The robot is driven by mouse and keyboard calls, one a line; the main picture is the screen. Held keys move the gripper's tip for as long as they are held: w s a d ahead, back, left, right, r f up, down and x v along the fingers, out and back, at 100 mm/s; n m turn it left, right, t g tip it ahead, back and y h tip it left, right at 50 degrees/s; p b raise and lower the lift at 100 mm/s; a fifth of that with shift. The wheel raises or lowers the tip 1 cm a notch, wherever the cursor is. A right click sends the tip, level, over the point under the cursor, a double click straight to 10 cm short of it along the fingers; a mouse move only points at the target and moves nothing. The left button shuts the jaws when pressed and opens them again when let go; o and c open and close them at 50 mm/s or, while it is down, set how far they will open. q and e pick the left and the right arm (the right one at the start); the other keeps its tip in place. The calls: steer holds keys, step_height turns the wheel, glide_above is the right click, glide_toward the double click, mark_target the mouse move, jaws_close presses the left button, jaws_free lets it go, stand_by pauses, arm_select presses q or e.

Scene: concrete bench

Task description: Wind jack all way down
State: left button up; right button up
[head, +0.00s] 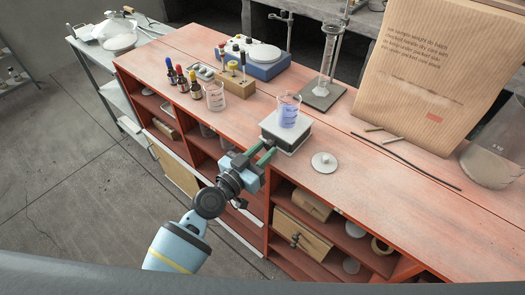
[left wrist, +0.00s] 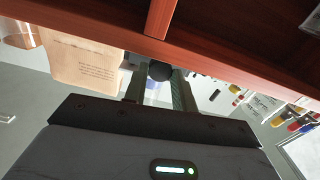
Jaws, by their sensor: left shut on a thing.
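The lab jack (head: 297,140) stands near the front edge of the bench, with a pale square top plate. A glass beaker (head: 289,112) with blue liquid stands upright on the plate. My left gripper (head: 266,153) reaches in at the jack's front side. In the left wrist view its two fingers (left wrist: 158,85) are closed around a round black knob (left wrist: 160,70), which I take to be the jack's knob. In the head view the fingers hide the knob. The gap between the jack's plates is hard to make out. My right gripper is not in view.
A white lidded disc (head: 324,162) lies right of the jack. An empty beaker (head: 215,96), dropper bottles (head: 182,80) and a blue balance (head: 254,60) stand to the left. A cylinder on a stand base (head: 322,96) is behind. The red bench (head: 400,190) is clear at front right.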

arm_select(q)
steer(key=n, duration=0.3)
steer(key=shift+n, duration=0.3)
steer(key=o, duration=1)
